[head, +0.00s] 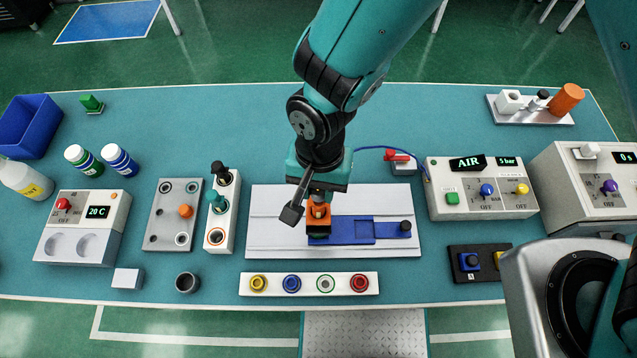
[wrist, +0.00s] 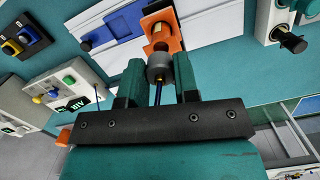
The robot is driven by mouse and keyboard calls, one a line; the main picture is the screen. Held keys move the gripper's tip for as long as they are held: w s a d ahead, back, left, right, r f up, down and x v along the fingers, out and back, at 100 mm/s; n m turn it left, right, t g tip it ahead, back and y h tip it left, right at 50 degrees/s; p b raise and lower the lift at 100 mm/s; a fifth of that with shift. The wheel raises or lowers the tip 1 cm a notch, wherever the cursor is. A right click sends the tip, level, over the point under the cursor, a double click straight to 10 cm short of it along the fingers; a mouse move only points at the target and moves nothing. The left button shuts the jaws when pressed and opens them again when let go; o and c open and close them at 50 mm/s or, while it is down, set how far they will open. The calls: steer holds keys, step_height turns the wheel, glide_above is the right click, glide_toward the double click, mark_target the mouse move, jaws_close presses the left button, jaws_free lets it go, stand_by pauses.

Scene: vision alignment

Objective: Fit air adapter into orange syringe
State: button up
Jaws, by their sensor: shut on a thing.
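The orange syringe (head: 318,214) lies in a blue holder (head: 352,230) on a light grey plate. In the wrist view the orange syringe (wrist: 160,38) is just beyond my fingertips, with an opening in its near part. My gripper (wrist: 158,70) is shut on the grey, round air adapter (wrist: 157,74), with a dark blue hose (wrist: 158,94) behind it. The adapter overlaps the near end of the syringe in this view; I cannot tell whether it is inserted. In the head view my gripper (head: 320,190) is right at the syringe and hides the adapter.
The air box (head: 480,200) stands right of the plate (head: 282,238), with the blue hose running from it. A red-handled block (head: 402,164) stands behind the plate. A white strip with coloured rings (head: 308,284) lies in front. A white rack (head: 222,222) is to the left.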

steer(key=shift+f, duration=0.2)
steer(key=shift+f+b, duration=0.55)
steer(key=shift+f+b, duration=0.45)
steer(key=shift+f, duration=0.25)
stand_by(1.1)
steer(key=o, duration=1.4)
steer(key=shift+r, duration=0.2)
steer(key=shift+r+p, duration=2.85)
steer(key=shift+r, duration=0.55)
